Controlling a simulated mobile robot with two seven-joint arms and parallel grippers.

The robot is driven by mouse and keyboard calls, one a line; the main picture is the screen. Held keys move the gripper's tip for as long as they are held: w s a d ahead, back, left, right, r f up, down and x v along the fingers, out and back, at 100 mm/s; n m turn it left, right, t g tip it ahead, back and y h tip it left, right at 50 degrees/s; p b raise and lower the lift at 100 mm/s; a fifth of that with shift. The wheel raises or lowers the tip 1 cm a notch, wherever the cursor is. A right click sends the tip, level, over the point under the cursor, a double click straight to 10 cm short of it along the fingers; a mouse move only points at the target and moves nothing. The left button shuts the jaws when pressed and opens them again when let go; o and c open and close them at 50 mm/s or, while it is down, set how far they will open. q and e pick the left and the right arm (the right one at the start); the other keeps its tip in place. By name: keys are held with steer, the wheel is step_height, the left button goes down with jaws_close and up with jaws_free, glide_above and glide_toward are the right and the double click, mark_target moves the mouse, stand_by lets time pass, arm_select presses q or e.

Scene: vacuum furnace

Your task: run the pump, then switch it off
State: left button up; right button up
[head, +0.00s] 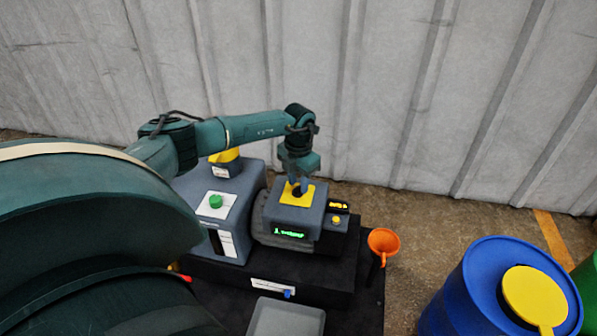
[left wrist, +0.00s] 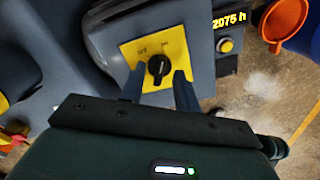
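The pump is a grey unit (head: 334,238) on a black base, with a black rotary knob (left wrist: 158,68) on a yellow plate (head: 308,197). Small markings stand above the knob in the left wrist view; they are too blurred to read surely, as is the knob's setting. A green display (head: 290,234) is lit on the pump's front. My left gripper (head: 297,183) is over the knob. In the left wrist view its fingers (left wrist: 159,76) are apart, one on either side of the knob; contact is not clear. My right gripper is not in view.
An hour display (left wrist: 229,19) reads 2075 h beside a yellow button (left wrist: 225,46). A grey housing with a green button (head: 215,201) stands to the left. An orange funnel (head: 383,241), a blue drum (head: 480,290) and a grey tray (head: 286,318) are nearby. A corrugated wall stands behind.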

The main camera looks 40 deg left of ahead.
mark_target(298, 186)
arm_select(q)
step_height(298, 186, up, 12)
steer(key=p, duration=0.3)
steer(key=shift+r+p, duration=0.2)
steer(key=shift+p, duration=0.15)
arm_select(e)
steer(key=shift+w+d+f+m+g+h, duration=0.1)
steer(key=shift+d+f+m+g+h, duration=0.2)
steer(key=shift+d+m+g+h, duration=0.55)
arm_select(q)
steer(key=shift+r, duration=0.1)
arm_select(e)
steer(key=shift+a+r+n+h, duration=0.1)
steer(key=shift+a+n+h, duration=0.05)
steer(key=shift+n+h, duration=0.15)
